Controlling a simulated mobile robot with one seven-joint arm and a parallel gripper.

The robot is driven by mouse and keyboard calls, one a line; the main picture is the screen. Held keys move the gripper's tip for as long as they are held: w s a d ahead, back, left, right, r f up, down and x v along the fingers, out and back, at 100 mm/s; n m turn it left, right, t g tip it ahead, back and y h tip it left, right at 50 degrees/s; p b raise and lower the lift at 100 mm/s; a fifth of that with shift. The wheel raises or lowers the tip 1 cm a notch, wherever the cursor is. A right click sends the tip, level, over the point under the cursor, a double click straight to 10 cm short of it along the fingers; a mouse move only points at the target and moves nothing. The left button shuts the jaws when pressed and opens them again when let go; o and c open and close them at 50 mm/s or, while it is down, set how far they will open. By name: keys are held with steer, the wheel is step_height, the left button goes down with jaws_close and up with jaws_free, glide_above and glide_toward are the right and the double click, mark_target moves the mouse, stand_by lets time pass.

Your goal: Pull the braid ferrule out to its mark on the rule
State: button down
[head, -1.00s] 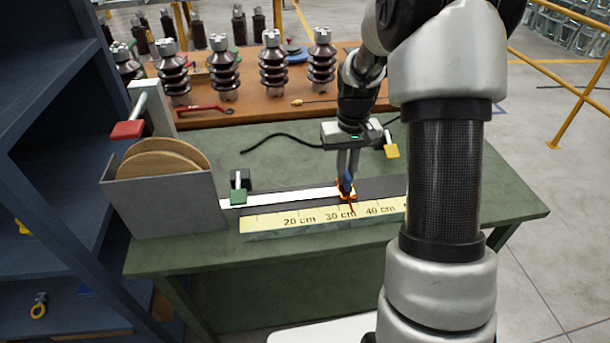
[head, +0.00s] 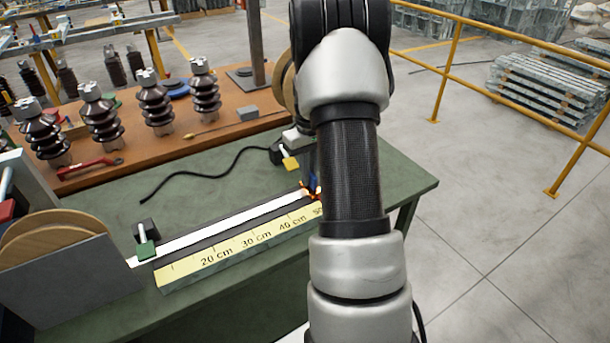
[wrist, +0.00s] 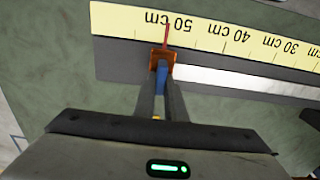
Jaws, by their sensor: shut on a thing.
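The orange ferrule (wrist: 160,60) sits at the end of the flat white braid (wrist: 235,80), on a dark strip beside the yellow rule (wrist: 205,33). Its red pointer (wrist: 167,36) crosses onto the rule at the 50 cm label; the exact reading is hard to tell. My gripper (wrist: 161,82) is shut on the blue part of the ferrule. In the head view the ferrule (head: 312,191) is at the right part of the rule (head: 235,245), partly hidden by my arm. The braid (head: 235,222) runs straight back left toward the reel box (head: 85,280).
A green-handled clamp (head: 147,248) stands by the braid near the reel. A yellow-handled clamp (head: 290,162) stands behind the ferrule. A black cable (head: 200,176) lies on the green table (head: 400,190). Several brown insulators (head: 155,105) stand on the bench behind.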

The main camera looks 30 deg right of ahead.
steer(key=c, duration=2.1)
jaws_free()
steer(key=shift+r+p, duration=0.65)
steer(key=shift+r, duration=8.1)
